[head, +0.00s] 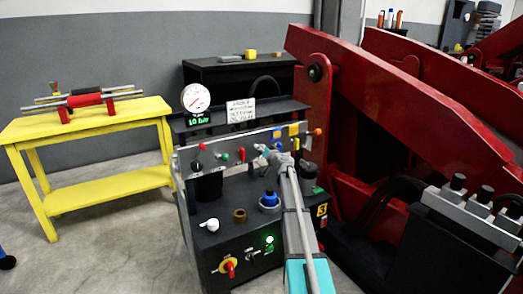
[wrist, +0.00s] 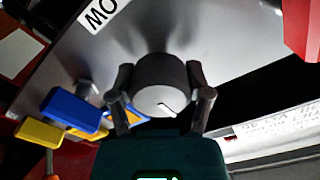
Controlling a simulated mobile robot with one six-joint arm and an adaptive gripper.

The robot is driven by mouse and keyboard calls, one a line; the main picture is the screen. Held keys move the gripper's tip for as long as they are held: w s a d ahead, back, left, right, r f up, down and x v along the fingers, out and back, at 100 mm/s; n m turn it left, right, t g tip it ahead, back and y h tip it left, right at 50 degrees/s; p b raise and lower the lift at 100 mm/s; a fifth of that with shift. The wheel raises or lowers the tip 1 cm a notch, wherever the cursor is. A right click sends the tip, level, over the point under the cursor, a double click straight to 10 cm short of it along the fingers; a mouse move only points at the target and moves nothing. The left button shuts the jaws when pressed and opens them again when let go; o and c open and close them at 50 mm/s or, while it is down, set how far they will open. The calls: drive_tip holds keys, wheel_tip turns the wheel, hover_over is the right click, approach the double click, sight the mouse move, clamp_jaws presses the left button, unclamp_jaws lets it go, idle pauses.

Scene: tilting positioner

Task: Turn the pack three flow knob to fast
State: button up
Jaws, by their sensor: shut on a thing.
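The flow knob (wrist: 158,82) is a dark round knob with a pale grey face and a short white pointer mark, seen close in the wrist view. The mark points towards the lower right of that picture. My gripper (wrist: 160,92) has one finger on each side of the knob and is shut on it. In the head view my gripper (head: 274,156) is at the upper panel (head: 236,150) of the dark control pack (head: 238,215), which bears a yellow "3" plate (head: 322,210). The knob is hard to make out there, and its scale cannot be read.
Blue (wrist: 72,108) and yellow (wrist: 40,133) parts sit close left of my gripper in the wrist view. A gauge (head: 195,97) stands above the pack. Red machine arms (head: 380,85) rise at right. A yellow table (head: 90,125) stands at left.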

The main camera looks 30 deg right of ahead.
drive_tip(key=m, duration=0.4)
drive_tip(key=shift+m, duration=0.3)
drive_tip(key=m, duration=0.4)
drive_tip(key=shift+m, duration=0.3)
drive_tip(key=m, duration=0.4)
drive_tip(key=shift+m, duration=0.3)
drive_tip(key=shift+f+m, duration=0.1)
drive_tip(key=shift+m, duration=1.7)
drive_tip(key=o, duration=1.1)
drive_tip(key=shift+o, duration=0.2)
drive_tip(key=shift+s, duration=0.15)
